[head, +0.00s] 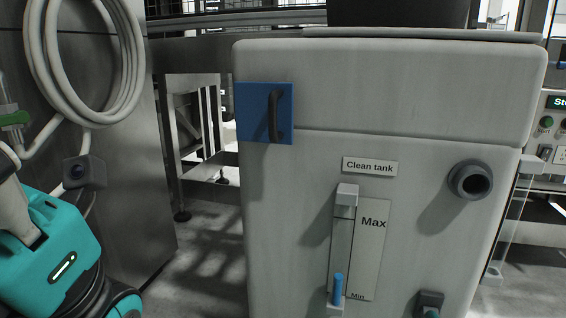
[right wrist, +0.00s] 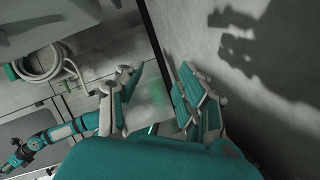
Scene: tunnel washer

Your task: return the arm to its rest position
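My right gripper (right wrist: 160,78) shows in the right wrist view with its two grey and teal fingers spread apart. Nothing is visible between them. A grey surface is close on their right and carries the gripper's dark shadow. The right gripper does not show in the head view. A teal body with a dark camera box, which I take as my left gripper (head: 50,240), is at the lower left of the head view; its fingertips are cut off by the frame edge. A teal and black arm, probably my left one, also shows at the lower left of the right wrist view.
The pale clean tank (head: 300,200) fills the middle and right of the head view. It has a blue plate with a handle (head: 275,115) and a protruding grey outlet (head: 472,180). A coiled hose (head: 133,60) hangs at the left. Open floor (head: 205,255) shows between cabinet and tank.

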